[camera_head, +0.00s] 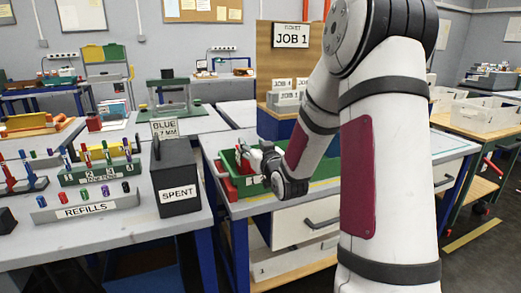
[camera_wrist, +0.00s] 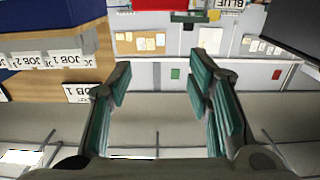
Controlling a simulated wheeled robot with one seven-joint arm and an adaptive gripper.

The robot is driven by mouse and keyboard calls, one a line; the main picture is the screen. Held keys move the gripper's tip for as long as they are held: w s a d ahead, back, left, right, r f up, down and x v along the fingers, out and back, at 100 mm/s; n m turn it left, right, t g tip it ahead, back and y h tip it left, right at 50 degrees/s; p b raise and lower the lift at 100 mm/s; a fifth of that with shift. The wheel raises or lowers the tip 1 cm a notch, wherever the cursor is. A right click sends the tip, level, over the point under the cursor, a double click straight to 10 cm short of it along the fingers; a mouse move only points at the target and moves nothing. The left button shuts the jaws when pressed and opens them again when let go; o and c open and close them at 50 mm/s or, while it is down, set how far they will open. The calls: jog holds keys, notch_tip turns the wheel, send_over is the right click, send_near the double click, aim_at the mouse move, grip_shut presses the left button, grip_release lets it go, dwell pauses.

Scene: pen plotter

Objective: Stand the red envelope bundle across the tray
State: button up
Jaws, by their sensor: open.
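The green tray (camera_head: 232,158) stands on the right-hand bench in the head view, partly hidden behind my arm. Red pieces (camera_head: 222,176) show at its left and front; I cannot tell which is the red envelope bundle, or whether it stands or lies. My gripper (camera_head: 246,155) is over the tray area, small and partly hidden. In the wrist view my gripper (camera_wrist: 160,85) has its two teal fingers spread wide with nothing between them. A red patch (camera_wrist: 158,4) is cut off by the top edge of that upside-down view, beyond the fingertips.
A black SPENT box (camera_head: 177,180) stands on the left bench, beside the gap to the right-hand bench. A REFILLS rack (camera_head: 88,207) and pen holders are further left. A JOB 1 board (camera_head: 291,38) with a card rack (camera_head: 287,99) rises behind the tray. The bench is clear right of my arm.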

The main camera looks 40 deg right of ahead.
jog(key=v, duration=0.6)
jog(key=shift+s+r, duration=0.15)
jog(key=shift+r, duration=0.05)
jog(key=shift+a, duration=0.15)
jog(key=s+a+n+g+y, duration=0.1)
jog(key=a+n+g, duration=0.1)
jog(key=a+g, duration=0.3)
jog(key=s+a+g+y, duration=0.1)
jog(key=s+a+g, duration=0.3)
jog(key=s, duration=0.8)
jog(key=s+a+g+y, duration=0.1)
jog(key=s+a+g, duration=0.2)
jog(key=s+a, duration=0.5)
jog(key=s+a+n+g+y, duration=0.1)
jog(key=s+a+g, duration=0.3)
jog(key=s, duration=1.2)
jog(key=a, duration=0.2)
jog(key=shift+s+a+f+g+y, duration=0.2)
jog(key=shift+s+a+g+y, duration=0.1)
jog(key=shift+y, duration=0.1)
jog(key=shift+d, duration=0.1)
notch_tip(320, 180, up, 21)
jog(key=t+p, duration=0.3)
jog(key=p, duration=1.7)
jog(key=shift+a, duration=0.2)
